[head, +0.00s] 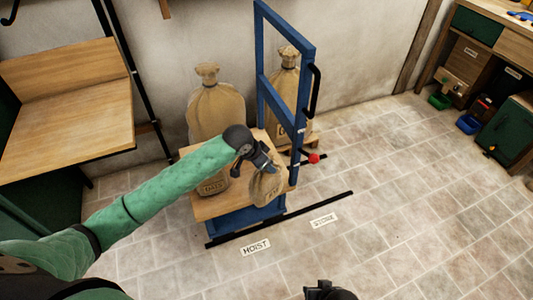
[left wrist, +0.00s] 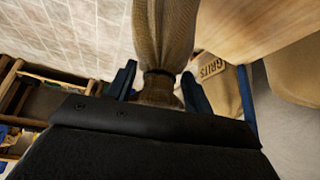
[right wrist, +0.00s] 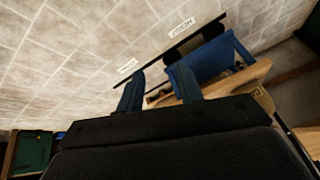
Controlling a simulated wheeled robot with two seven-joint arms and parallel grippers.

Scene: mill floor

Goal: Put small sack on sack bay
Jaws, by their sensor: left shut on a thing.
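A small tan sack (head: 268,190) hangs at the front right edge of the hoist's wooden platform (head: 215,208). My left gripper (head: 262,165) is shut on its tied neck; the left wrist view shows the sack (left wrist: 165,30) between the fingers. Whether its bottom touches the platform I cannot tell. Another sack, with a dark printed label (head: 214,186), stands on the platform, partly hidden by my left arm. I cannot tell which surface is the sack bay. My right gripper (right wrist: 158,88) is open and empty; only its dark top shows at the bottom of the head view.
A blue upright frame (head: 262,75) with a black handle and red knob (head: 313,158) rises beside the platform. Large sacks (head: 215,110) stand behind, one on a pallet. A wooden bench (head: 65,125) is left, a cabinet (head: 505,135) right. Tiled floor in front is free.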

